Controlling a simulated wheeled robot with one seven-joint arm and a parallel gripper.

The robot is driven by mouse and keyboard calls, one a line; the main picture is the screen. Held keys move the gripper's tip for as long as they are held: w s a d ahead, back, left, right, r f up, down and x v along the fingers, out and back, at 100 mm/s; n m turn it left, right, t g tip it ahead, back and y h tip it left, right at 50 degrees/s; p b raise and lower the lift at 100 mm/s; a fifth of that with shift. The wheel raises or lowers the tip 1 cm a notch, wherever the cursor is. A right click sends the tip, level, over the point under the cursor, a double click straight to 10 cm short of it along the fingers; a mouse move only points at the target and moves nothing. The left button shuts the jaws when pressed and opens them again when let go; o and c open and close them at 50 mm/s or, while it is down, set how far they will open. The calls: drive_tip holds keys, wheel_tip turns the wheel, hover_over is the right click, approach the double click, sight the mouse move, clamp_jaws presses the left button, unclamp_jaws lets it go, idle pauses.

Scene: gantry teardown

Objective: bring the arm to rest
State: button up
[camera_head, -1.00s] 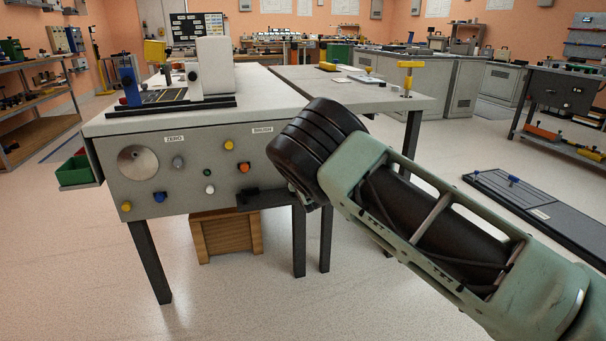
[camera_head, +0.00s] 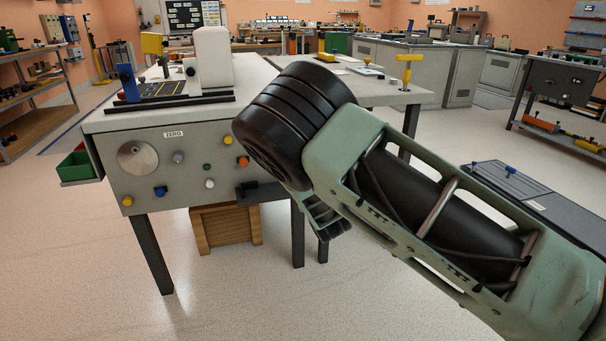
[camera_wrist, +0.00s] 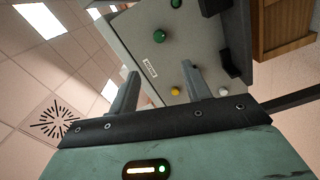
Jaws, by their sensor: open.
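My arm reaches in from the lower right of the head view, bent in front of the bench's right side. My gripper (camera_wrist: 160,71) shows in the wrist view with its two fingers apart and nothing between them. In the head view my forearm largely hides the gripper. Beyond the fingers, in the wrist view, is the grey control panel (camera_wrist: 205,48), tilted in the picture. It also shows in the head view (camera_head: 225,168), with a ZERO label and coloured knobs. The fingers appear apart from the panel, though the exact distance is hard to judge.
A wooden crate (camera_head: 226,231) stands under the bench, and a green bin (camera_head: 76,167) hangs at its left side. A yellow T-shaped handle (camera_head: 406,71) stands on the right bench top. A dark low panel (camera_head: 535,196) lies behind my arm. Open floor lies at front left.

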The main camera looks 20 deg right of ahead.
drive_tip(key=s+a+m+g+y, duration=0.1)
drive_tip(key=s+a+m+g, duration=0.25)
drive_tip(key=s, duration=0.35)
drive_tip(key=s+a+r+m+g+y, duration=0.1)
drive_tip(key=s+a+m+g, duration=0.15)
drive_tip(key=s+g, duration=0.4)
drive_tip(key=s+a+m+g+y, duration=0.15)
drive_tip(key=s+a, duration=0.25)
drive_tip(key=s, duration=0.5)
drive_tip(key=s+d+r+g+h, duration=0.2)
drive_tip(key=s+r+g, duration=0.1)
drive_tip(key=s, duration=0.9)
drive_tip(key=s+d+r+g+h, duration=0.15)
drive_tip(key=s+r+g, duration=0.25)
drive_tip(key=s, duration=0.9)
wheel_tip(320, 180, up, 28)
drive_tip(key=p, duration=2.8)
drive_tip(key=shift+w+y, duration=0.3)
drive_tip(key=shift+w, duration=0.15)
drive_tip(key=shift+f+t, duration=0.15)
drive_tip(key=shift+t, duration=0.1)
